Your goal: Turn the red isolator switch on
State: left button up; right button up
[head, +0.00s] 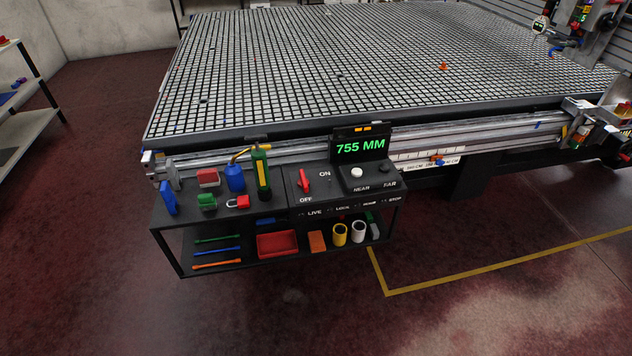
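The red isolator switch (304,181) stands on the dark panel on top of the small cart at the front edge of the grid table. Its handle stands near upright, between the ON label to its upper right and the OFF label below it. I cannot tell for certain which label it points to. Neither my left nor my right gripper shows in the head view.
The black cart (165,240) holds a red padlock (238,202), a blue bottle (234,178) and a green-yellow tool (262,172) left of the switch. The grid table (380,60) lies behind. Floor in front is clear.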

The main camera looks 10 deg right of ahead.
aim_at(303, 183)
jog(key=z, duration=0.65)
jog(key=i, duration=1.35)
jog(key=u, duration=0.45)
